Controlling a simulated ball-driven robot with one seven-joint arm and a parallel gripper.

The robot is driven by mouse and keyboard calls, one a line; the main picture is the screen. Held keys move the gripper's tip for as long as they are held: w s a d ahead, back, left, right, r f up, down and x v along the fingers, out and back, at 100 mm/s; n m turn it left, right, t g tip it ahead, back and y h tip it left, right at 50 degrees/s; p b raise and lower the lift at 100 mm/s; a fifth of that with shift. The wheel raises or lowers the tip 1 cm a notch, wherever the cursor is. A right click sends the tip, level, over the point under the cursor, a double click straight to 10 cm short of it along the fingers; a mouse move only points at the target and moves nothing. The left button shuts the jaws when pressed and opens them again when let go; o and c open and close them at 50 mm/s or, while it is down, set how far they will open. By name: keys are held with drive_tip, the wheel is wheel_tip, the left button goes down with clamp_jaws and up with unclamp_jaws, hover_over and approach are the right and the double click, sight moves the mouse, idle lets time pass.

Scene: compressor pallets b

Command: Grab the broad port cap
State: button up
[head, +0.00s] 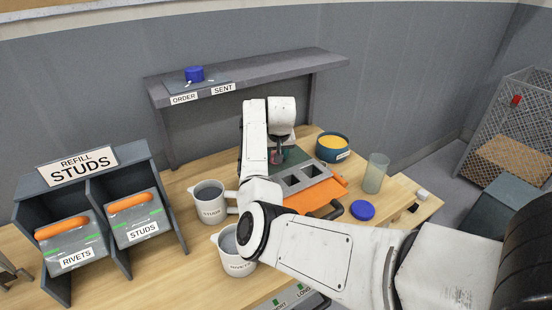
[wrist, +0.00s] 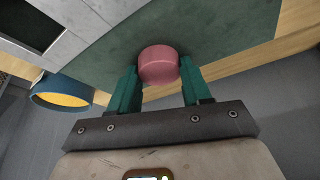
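A pink round cap (wrist: 159,65), short and broad, sits between the green fingertips of my gripper (wrist: 160,75) in the wrist view. Both fingertips appear to touch its sides. In the head view my gripper (head: 277,156) points down over the dark green mat (head: 294,155) at the back of the table, and the arm hides most of the cap. The mat (wrist: 225,35) also shows behind the cap in the wrist view. I cannot tell whether the cap rests on the mat or is slightly above it.
A blue bowl with yellow contents (head: 332,148) stands right of my gripper. A grey block with square openings (head: 303,178) lies in front. A clear cup (head: 375,172), a blue lid (head: 362,210) and pitchers (head: 211,203) stand around. A shelf (head: 290,68) rises behind.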

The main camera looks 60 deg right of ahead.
drive_tip(key=c, duration=0.5)
drive_tip(key=shift+r, duration=0.1)
